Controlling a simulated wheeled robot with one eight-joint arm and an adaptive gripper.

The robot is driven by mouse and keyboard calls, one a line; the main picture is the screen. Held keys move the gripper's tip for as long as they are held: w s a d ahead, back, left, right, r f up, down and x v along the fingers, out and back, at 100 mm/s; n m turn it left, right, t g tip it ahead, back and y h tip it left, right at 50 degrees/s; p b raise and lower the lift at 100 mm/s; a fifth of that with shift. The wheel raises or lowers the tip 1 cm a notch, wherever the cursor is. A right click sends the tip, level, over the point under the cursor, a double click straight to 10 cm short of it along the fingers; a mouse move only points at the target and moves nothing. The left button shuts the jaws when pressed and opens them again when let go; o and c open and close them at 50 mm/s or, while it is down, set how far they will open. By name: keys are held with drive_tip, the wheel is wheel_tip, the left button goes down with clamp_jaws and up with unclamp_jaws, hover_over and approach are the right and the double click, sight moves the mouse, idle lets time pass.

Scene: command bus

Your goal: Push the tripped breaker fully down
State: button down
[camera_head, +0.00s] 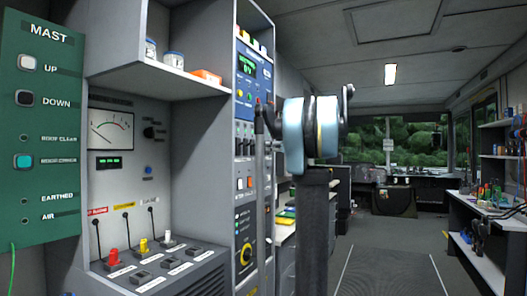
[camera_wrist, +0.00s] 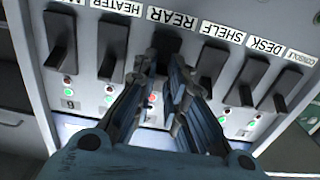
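The REAR breaker (camera_wrist: 168,44) is in the middle. HEATER (camera_wrist: 112,60) is to its left; SHELF (camera_wrist: 212,66) and DESK (camera_wrist: 247,76) are to its right. My gripper (camera_wrist: 163,64) reaches up to the REAR lever, with its fingertips at the lever's lower part. The fingers stand slightly apart; whether they press on the lever is unclear. A red light shows by the fingers. The head view does not clearly show this panel or my fingertips.
Further levers stand close at both ends, including CONSOLE (camera_wrist: 296,88) at the right. In the head view, a green MAST panel (camera_head: 40,130) and an equipment rack (camera_head: 250,150) stand left of my arm. The aisle floor (camera_head: 390,270) is clear.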

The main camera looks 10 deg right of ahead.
drive_tip(key=shift+f, duration=0.1)
drive_tip(key=shift+w+f+t+y, duration=0.1)
drive_tip(key=shift+f+t+y, duration=0.4)
drive_tip(key=shift+t+y, duration=0.45)
drive_tip(key=shift+w+f+t+y, duration=0.1)
drive_tip(key=shift+f+t+y, duration=0.5)
drive_tip(key=shift+y, duration=0.65)
drive_tip(key=shift+r, duration=0.1)
drive_tip(key=c, duration=1.6)
unclamp_jaws()
